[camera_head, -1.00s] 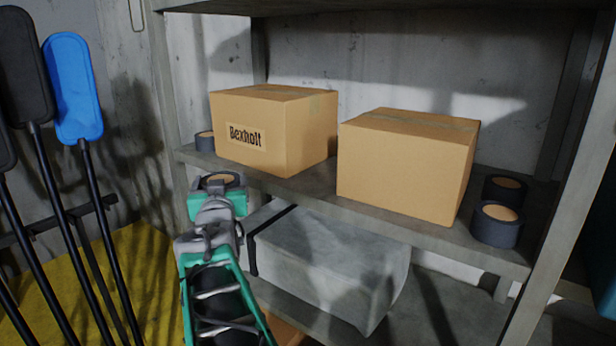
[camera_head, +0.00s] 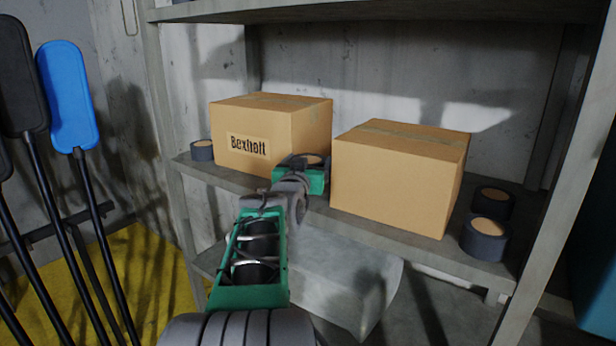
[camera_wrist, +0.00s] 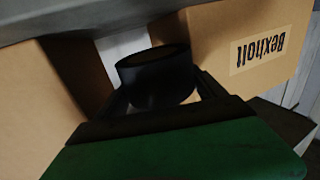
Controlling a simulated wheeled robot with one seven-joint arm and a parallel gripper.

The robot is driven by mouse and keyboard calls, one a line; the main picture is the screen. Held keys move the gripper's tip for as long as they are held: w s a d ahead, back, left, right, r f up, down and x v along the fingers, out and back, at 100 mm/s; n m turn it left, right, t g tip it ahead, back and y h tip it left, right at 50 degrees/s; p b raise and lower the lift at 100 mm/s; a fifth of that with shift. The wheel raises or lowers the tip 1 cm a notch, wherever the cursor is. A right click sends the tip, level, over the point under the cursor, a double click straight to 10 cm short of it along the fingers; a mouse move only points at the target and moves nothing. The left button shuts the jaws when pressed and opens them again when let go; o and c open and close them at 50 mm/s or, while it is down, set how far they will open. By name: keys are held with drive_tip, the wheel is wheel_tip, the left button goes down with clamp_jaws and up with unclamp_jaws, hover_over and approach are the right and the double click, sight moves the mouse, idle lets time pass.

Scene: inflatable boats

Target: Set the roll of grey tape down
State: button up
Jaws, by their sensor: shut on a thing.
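My gripper (camera_head: 305,172) is shut on a roll of grey tape, at the gap between two cardboard boxes over the shelf. The held roll (camera_wrist: 156,78) shows dark between the fingers in the wrist view; in the head view only its top shows above the green gripper body. The shelf board (camera_head: 400,232) runs under the boxes. Whether the roll touches the board cannot be told. Other grey tape rolls stand on the shelf: one at the left end (camera_head: 202,151) and two at the right end, the nearer one (camera_head: 485,240) and the farther one (camera_head: 493,202).
The Bexholt box (camera_head: 270,135) is left of my gripper and a plain box (camera_head: 400,180) right of it, with a narrow gap between. A grey covered block (camera_head: 345,280) lies below. Paddles (camera_head: 70,95) stand at the left. A shelf post (camera_head: 560,190) rises at the right.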

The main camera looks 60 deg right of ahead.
drive_tip(key=shift+f+p, duration=0.3)
drive_tip(key=shift+f, duration=1.6)
drive_tip(key=shift+f, duration=0.15)
drive_tip(key=o, duration=1.5)
drive_tip(key=shift+r, duration=0.3)
drive_tip(key=b+v, duration=0.3)
drive_tip(key=v, duration=0.9)
drive_tip(key=shift+f+b, duration=0.15)
drive_tip(key=shift+b, duration=0.2)
